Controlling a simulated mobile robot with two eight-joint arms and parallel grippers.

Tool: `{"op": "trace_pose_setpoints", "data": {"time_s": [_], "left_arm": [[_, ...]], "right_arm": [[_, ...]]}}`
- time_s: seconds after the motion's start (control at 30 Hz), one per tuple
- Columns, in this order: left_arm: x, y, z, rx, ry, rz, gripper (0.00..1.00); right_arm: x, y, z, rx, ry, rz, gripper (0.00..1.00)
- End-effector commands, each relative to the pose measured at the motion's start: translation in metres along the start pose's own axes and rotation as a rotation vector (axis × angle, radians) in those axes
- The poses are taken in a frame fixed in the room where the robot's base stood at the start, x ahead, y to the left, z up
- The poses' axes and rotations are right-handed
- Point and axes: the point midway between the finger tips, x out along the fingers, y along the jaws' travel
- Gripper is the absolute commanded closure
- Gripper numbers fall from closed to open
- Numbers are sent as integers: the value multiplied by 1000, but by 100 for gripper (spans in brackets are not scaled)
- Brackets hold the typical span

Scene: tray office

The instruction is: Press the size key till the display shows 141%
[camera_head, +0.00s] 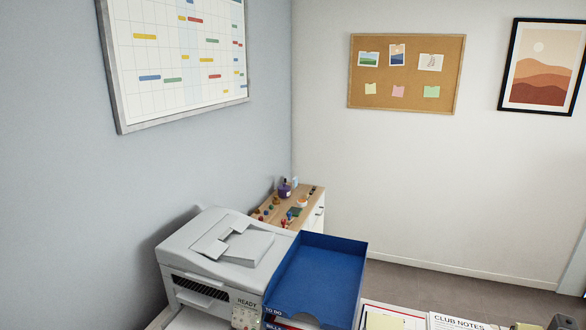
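A light grey printer-copier (205,235) stands at the lower left, against the grey-blue wall. The word READY shows at its front right, on what looks like the display (247,301). I can read no percentage there. The control panel (244,318) lies just below and is cut off by the bottom edge of the picture. Its keys are too small to tell apart, so I cannot pick out the size key. Neither of my grippers can be made out in this view.
A blue tray (322,265) labelled TO DO stands directly right of the printer. Papers, one headed CLUB NOTES (460,322), lie at the bottom right. A dark grey object (565,322) is cut off there. A wooden-topped cabinet (270,217) with small items stands behind.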

Motion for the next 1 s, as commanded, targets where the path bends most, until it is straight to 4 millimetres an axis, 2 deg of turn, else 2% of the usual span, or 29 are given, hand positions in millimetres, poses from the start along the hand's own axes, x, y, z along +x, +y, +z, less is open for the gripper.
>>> {"op": "trace_pose_setpoints", "data": {"time_s": [0.03,0.13,0.17,1.0], "left_arm": [[0,0,0,0,0,0,79],[0,0,0,0,0,0,97],[0,0,0,0,0,0,100],[0,0,0,0,0,0,100]], "right_arm": [[0,0,0,0,0,0,50],[0,0,0,0,0,0,50],[0,0,0,0,0,0,50],[0,0,0,0,0,0,50]]}}
